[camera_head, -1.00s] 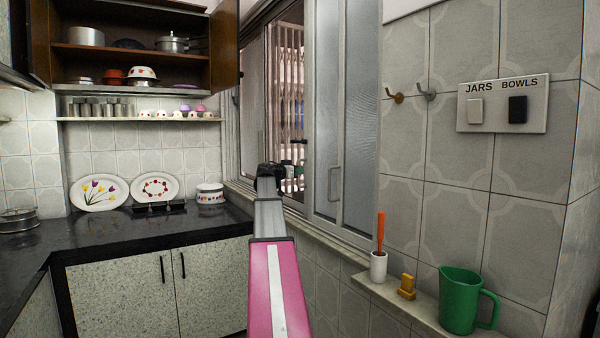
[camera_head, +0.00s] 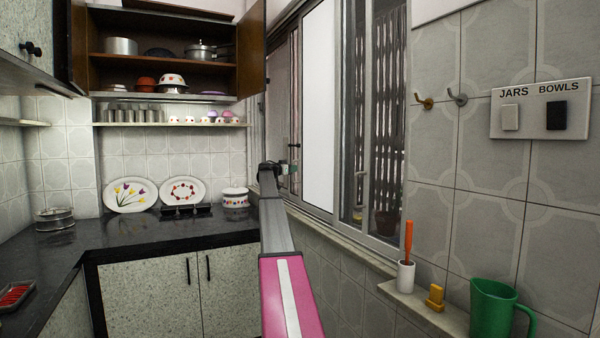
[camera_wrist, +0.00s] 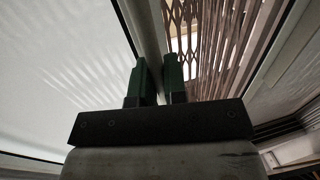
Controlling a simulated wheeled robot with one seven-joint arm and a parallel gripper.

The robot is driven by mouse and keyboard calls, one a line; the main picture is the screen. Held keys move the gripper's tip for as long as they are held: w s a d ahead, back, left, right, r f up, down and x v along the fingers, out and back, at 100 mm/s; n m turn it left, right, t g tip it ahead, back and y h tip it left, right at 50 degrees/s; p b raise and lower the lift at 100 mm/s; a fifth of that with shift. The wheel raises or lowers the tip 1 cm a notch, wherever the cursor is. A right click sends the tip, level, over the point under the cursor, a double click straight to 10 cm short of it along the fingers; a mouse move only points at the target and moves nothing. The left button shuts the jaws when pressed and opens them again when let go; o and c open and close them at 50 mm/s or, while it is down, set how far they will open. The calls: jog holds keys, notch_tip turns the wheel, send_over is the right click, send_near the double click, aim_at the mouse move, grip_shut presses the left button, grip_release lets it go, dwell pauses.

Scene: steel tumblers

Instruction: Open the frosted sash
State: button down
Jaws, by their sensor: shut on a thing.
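The frosted sash (camera_head: 318,115) is a bright pale pane in a light frame, in the window to the right of my arm in the head view. In the wrist view the frosted pane (camera_wrist: 55,70) fills the left side. My gripper (camera_head: 289,170) is at the sash's left side in the head view. In the wrist view its two green fingers (camera_wrist: 154,78) are close together at the frame edge, shut on part of the sash. The exact grip is hidden. A gap with a brown grille (camera_head: 387,90) shows right of the pane.
A ledge (camera_head: 405,292) under the window holds a white cup (camera_head: 405,276) with an orange-handled tool, a yellow object (camera_head: 436,297) and a green jug (camera_head: 492,308). A dark counter (camera_head: 170,232) with plates lies left. An open cupboard door (camera_head: 251,50) hangs near the window.

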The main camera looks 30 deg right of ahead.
jog(key=w, duration=0.5)
jog(key=shift+w+d, duration=0.25)
jog(key=shift+d, duration=0.05)
jog(key=c, duration=1.2)
grip_release()
jog(key=shift+a, duration=0.15)
jog(key=s+a, duration=0.1)
jog(key=a, duration=0.9)
jog(key=shift+a, duration=0.25)
